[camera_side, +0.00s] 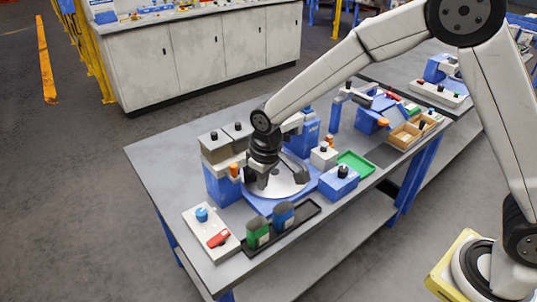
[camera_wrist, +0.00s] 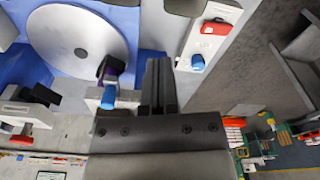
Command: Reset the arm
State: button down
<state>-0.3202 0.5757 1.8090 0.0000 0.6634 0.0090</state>
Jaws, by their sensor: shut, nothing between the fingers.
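My gripper (camera_side: 262,180) hangs low over the left part of the workbench in the side view, in front of the blue machine and at the left edge of a round pale disc (camera_side: 292,186). In the wrist view its two dark fingers (camera_wrist: 158,82) are together with nothing between them. The disc (camera_wrist: 82,42) shows there at the upper left, on a blue base. The side view does not show clearly how high the fingertips are.
A white panel (camera_side: 199,218) with blue knob and red switch sits at the bench's front left. A black tray (camera_side: 311,211) holds a green cup (camera_side: 257,235) and a blue cup (camera_side: 284,217). A green tray (camera_side: 357,164) and wooden box (camera_side: 404,138) lie right.

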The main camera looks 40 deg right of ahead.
jog(key=s+d+r+m+t, duration=0.1)
jog(key=s+d+r+m, duration=0.2)
jog(key=s+d, duration=1.1)
jog(key=shift+s+d+m+t, duration=0.3)
jog(key=shift+s+d, duration=0.1)
jog(key=shift+s, duration=0.85)
